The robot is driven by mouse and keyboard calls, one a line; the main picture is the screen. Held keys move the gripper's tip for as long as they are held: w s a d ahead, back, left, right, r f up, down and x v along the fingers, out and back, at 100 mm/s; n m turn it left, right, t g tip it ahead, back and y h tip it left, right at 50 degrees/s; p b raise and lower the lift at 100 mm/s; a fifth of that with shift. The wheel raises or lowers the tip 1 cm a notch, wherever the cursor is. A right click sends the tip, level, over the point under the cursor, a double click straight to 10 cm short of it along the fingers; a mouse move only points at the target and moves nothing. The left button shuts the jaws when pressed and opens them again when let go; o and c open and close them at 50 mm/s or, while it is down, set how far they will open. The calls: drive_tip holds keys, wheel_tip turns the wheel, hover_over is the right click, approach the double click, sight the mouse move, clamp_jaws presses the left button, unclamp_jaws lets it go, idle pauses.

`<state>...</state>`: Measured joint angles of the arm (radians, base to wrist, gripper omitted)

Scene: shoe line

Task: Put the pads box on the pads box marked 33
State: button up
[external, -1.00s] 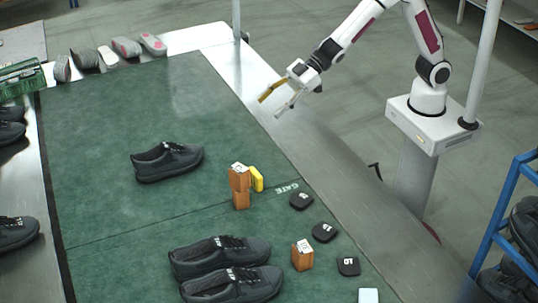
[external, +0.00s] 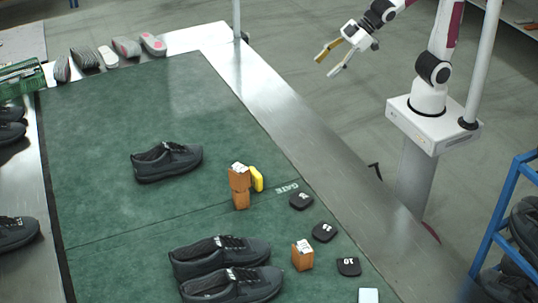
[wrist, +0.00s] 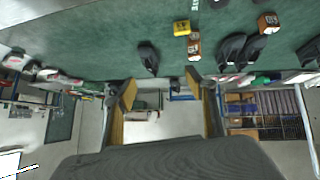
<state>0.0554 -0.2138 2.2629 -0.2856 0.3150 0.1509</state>
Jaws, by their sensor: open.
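Two orange-brown pads boxes stand one on the other on the green mat: the upper box (external: 239,180) has a white top label and sits slightly turned on the lower box (external: 241,201). Another pads box (external: 302,258) with a white label stands alone nearer the front. The numbers on the labels are too small to read. My gripper (external: 327,65) is open and empty, high up beyond the mat's right side, well away from the boxes. In the wrist view the stack (wrist: 194,47) and the lone box (wrist: 268,23) lie beyond its spread fingers (wrist: 158,88).
A yellow block (external: 257,179) stands close beside the stack. Black shoes (external: 167,162) and several dark pads (external: 324,232) lie on the green mat (external: 110,115). A pole (external: 237,20) rises at the table's far edge. The mat's far part is clear.

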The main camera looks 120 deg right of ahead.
drive_tip(key=s+a+f+g, duration=0.1)
drive_tip(key=s+a, duration=0.1)
drive_tip(key=s, duration=0.9)
drive_tip(key=s+a+f+g+y, duration=0.1)
drive_tip(key=s+a+g, duration=0.1)
drive_tip(key=s, duration=1)
drive_tip(key=shift+s+a+f+y, duration=0.15)
drive_tip(key=shift+a+f+y, duration=0.15)
drive_tip(key=shift+a+f, duration=0.15)
